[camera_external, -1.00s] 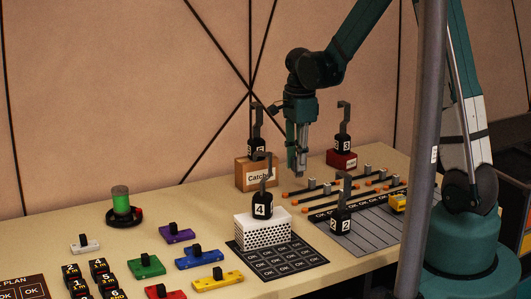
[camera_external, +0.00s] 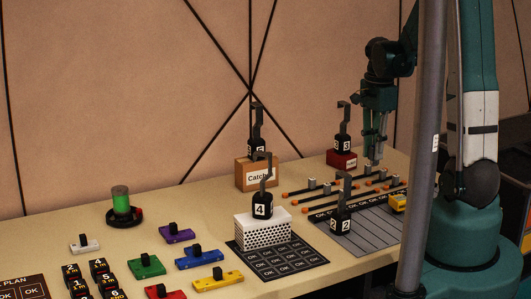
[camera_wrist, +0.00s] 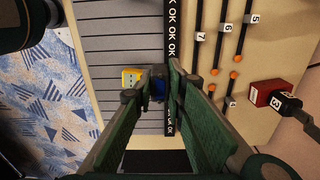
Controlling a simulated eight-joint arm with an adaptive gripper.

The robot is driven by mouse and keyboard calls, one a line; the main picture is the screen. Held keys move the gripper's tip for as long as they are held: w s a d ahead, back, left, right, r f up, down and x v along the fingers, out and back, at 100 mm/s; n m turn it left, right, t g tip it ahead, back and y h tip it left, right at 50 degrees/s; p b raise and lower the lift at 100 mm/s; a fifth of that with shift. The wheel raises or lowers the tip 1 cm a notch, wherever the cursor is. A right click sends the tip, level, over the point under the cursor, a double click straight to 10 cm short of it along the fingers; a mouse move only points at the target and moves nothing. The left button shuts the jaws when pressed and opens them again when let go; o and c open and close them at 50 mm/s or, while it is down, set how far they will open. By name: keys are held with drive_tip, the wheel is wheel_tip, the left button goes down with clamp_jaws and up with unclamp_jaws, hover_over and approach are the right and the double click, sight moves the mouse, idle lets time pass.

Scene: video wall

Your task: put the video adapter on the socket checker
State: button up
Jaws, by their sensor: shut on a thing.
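My gripper (camera_external: 374,162) is above the right part of the table, over the rods near the grey slatted mat. In the wrist view its fingers (camera_wrist: 154,84) close around a small dark blue thing (camera_wrist: 157,88), mostly hidden; it may be the video adapter. A yellow block (camera_external: 398,202) lies on the slatted mat; in the wrist view the yellow block (camera_wrist: 131,77) appears just left of the fingertips. I cannot tell for sure which thing is the socket checker. A green-lit cylinder (camera_external: 121,201) on a black base with a red part stands at the left.
Numbered black blocks with hooks stand on a white perforated box (camera_external: 262,232), a Catch box (camera_external: 257,174), a red box (camera_external: 341,159) and by the slatted mat (camera_external: 352,235). Coloured blocks with black knobs, including a green one (camera_external: 146,267), lie at the left. A pole (camera_external: 424,150) blocks part of the view.

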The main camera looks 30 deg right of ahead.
drive_tip(key=r, duration=0.1)
hover_over(400, 197)
drive_tip(key=shift+w+r+p, duration=0.15)
drive_tip(key=shift+p, duration=0.2)
drive_tip(key=shift+f+b, duration=0.55)
drive_tip(key=shift+f, duration=2.4)
drive_tip(key=shift+f+b, duration=0.45)
drive_tip(key=shift+f, duration=1.65)
drive_tip(key=shift+f, duration=0.2)
drive_tip(key=o, duration=0.8)
drive_tip(key=shift+r, duration=0.3)
